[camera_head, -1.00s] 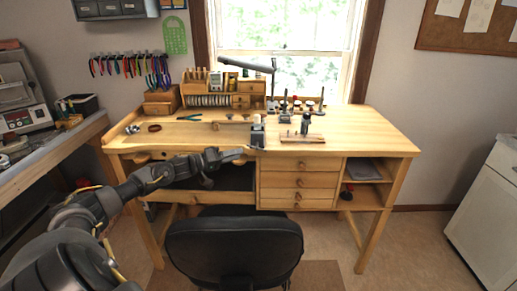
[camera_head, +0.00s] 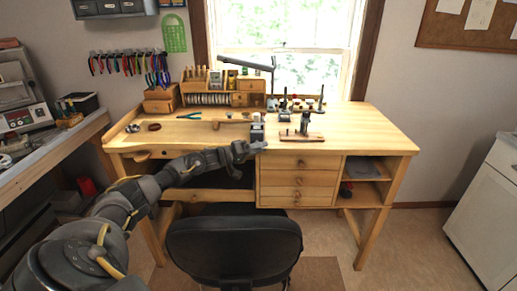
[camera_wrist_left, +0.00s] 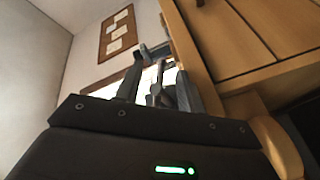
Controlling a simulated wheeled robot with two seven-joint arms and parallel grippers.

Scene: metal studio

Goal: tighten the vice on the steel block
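The grey vice (camera_head: 257,133) stands at the front edge of the wooden bench, left of the drawers. A small pale piece (camera_head: 256,118) shows at its top; it may be the steel block, but it is too small to tell. My left gripper (camera_head: 251,148) is at the bench's front edge, close to the vice and just below it. In the left wrist view, its fingers (camera_wrist_left: 160,84) stand apart, with a narrow grey part (camera_wrist_left: 155,88) showing between them. I cannot tell whether they touch it. My right gripper is not in view.
The wooden bench (camera_head: 365,135) has a tool stand (camera_head: 304,128) right of the vice and pliers (camera_head: 189,116) at the left. A black chair (camera_head: 235,247) stands in front, below my left arm. The bench's right part is clear.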

